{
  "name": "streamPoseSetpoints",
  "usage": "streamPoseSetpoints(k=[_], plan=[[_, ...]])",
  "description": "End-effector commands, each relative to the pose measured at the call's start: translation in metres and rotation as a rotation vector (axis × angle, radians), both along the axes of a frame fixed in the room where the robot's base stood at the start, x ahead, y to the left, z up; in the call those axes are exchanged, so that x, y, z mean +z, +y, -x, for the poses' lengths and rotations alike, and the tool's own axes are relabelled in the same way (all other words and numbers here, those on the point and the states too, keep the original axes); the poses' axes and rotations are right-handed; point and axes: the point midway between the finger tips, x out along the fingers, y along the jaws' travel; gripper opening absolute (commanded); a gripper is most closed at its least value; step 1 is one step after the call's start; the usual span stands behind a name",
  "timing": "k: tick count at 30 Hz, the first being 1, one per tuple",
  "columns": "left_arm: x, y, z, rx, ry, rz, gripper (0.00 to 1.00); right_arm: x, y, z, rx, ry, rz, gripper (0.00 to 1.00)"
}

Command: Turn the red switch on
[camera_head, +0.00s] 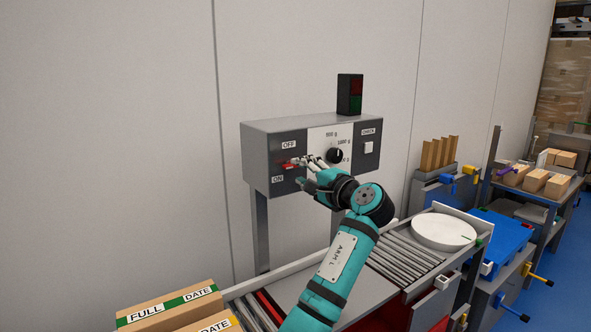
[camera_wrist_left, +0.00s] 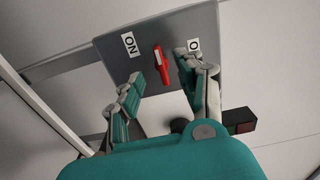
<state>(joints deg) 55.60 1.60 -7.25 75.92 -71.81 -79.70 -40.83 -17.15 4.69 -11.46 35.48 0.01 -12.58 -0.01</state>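The red switch (camera_head: 288,164) is on the front of a grey control box (camera_head: 258,146), between an OFF label above and an ON label below. In the left wrist view the red switch (camera_wrist_left: 162,62) shows between the ON label and a partly hidden label starting with O. My left gripper (camera_head: 300,171) is in front of the panel at the switch. Its fingers are apart, one on each side of the switch as seen in the wrist view. I cannot tell whether they touch it. My right gripper is not in view.
A dial (camera_head: 334,155) and a white CHECK button (camera_head: 368,147) are right of the switch. An unlit-looking signal lamp (camera_head: 350,94) stands on the box.

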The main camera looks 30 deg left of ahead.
Motion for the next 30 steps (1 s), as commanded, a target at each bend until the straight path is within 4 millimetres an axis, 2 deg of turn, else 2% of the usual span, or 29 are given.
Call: streamPoseSetpoints(k=[1, 6, 12, 30], plan=[[-0.001, -0.012, 0.004, -0.005, 0.000, 0.002, 0.38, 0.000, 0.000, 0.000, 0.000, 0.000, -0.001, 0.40], [-0.001, -0.044, 0.017, -0.003, 0.001, 0.002, 0.38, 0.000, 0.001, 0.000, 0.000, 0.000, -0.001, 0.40], [-0.001, -0.066, 0.027, -0.001, 0.002, 0.001, 0.38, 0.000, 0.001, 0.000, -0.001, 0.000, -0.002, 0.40], [-0.001, -0.071, 0.029, 0.000, 0.002, 0.001, 0.38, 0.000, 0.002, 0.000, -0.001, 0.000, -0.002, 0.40]])
